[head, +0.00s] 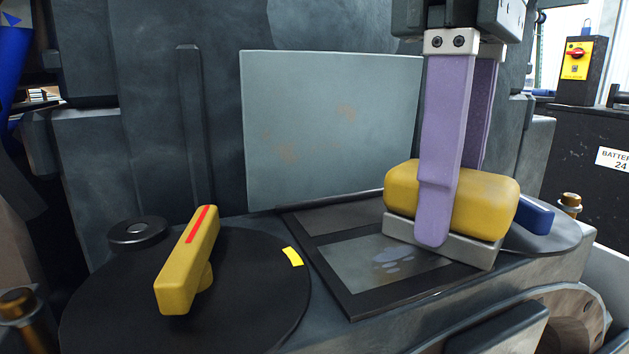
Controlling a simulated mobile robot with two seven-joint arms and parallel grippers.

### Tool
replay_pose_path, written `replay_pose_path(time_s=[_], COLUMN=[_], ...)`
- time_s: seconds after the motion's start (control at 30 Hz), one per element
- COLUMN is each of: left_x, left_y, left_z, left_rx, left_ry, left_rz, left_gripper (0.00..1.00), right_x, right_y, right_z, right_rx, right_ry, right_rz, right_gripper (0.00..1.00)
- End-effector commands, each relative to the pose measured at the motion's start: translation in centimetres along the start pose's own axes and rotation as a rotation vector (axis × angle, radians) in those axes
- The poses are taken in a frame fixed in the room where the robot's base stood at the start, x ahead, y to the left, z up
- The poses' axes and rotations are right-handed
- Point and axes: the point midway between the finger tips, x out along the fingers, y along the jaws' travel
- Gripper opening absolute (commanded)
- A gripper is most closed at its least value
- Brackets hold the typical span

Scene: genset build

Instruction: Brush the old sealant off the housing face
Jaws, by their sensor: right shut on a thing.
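My right gripper (452,222) comes down from the top right. Its two purple fingers are shut on a yellow block brush (487,200) with a pale grey underside (480,252). The brush sits low over the right part of a dark-framed flat face (338,268), seemingly touching it; any gap is hidden. Bluish-grey smears (394,255) show on this face just left of the brush. An upright grey plate (330,125) behind it carries faint rust-brown patches. I cannot tell for sure which surface is the housing face. My left gripper is out of view.
A yellow handle with a red stripe (190,262) stands on a black disc (245,320) at the left, near a yellow mark (292,256). A blue block (534,216) lies right of the brush. A brass-coloured bolt (570,203) stands at the right edge.

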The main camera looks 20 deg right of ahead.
Motion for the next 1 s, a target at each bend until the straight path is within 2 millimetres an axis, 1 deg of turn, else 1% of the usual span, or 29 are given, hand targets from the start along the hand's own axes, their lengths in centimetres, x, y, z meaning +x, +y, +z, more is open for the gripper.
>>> replay_pose_path(time_s=[0.07, 0.17, 0.4, 0.63, 0.87, 1.0], left_x=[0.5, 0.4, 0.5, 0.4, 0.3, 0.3], left_y=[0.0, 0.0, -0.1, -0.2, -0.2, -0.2], left_z=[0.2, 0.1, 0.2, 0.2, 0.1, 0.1], left_rx=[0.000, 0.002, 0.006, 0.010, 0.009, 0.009], left_ry=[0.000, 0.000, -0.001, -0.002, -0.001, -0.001], left_rz=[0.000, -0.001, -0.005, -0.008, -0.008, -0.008], left_gripper=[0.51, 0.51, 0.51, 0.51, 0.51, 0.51], right_x=[0.3, 0.2, 0.5, 0.6, 0.5, 0.5], right_y=[-0.1, -0.3, -2.0, -2.8, -4.5, -4.8], right_z=[-0.1, -0.2, -1.0, -1.4, -2.1, -2.3], right_rx=[-0.001, -0.002, -0.004, -0.003, -0.006, -0.004], right_ry=[0.002, 0.002, 0.000, -0.003, -0.005, -0.006], right_rz=[0.000, -0.001, -0.002, -0.003, -0.003, -0.003], right_gripper=[0.00, 0.00, 0.00, 0.00, 0.00, 0.00])
